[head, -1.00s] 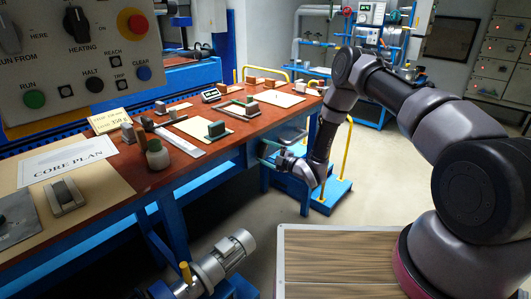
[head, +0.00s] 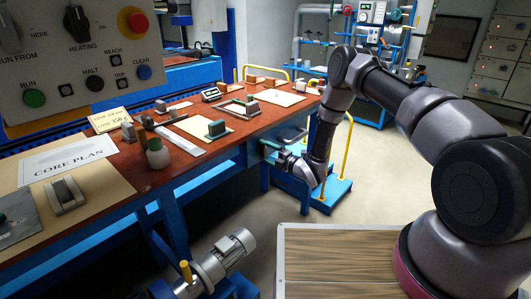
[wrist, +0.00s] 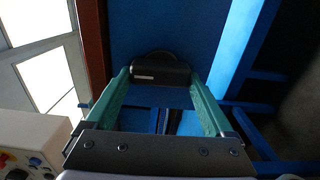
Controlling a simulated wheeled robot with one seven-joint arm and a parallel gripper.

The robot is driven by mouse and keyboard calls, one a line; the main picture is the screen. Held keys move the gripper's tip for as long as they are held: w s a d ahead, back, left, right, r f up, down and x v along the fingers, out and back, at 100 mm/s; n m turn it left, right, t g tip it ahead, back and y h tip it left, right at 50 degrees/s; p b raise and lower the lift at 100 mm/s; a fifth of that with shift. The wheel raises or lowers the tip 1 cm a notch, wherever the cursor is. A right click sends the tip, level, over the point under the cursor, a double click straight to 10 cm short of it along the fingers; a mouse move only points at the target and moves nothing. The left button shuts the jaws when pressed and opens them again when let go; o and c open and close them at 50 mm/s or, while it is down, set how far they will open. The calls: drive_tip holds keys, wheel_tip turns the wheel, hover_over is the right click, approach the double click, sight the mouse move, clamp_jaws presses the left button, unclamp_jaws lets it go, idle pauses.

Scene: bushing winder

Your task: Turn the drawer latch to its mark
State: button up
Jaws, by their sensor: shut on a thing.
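The drawer latch (wrist: 158,74) is a dark bar with a small pale stripe near its left end, in the wrist view. It stands out from a blue front (wrist: 180,35), with a dark rounded edge showing behind it. My gripper (wrist: 160,77) has two green fingers, one at each end of the bar, and is shut on it. In the head view my gripper (head: 269,149) reaches the blue front under the red-brown bench top. The latch is too hidden there to make out. I cannot make out its mark in either view.
The bench top (head: 215,150) runs just above my gripper and carries blocks, papers and tools. A yellow rail (head: 346,155) and blue step (head: 330,190) stand close to my arm. A motor (head: 230,250) sits low at the front. Open floor lies to the right.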

drive_tip(key=o, duration=1.1)
drive_tip(key=v, duration=1)
drive_tip(key=shift+s+d, duration=0.3)
drive_tip(key=shift+w, duration=0.1)
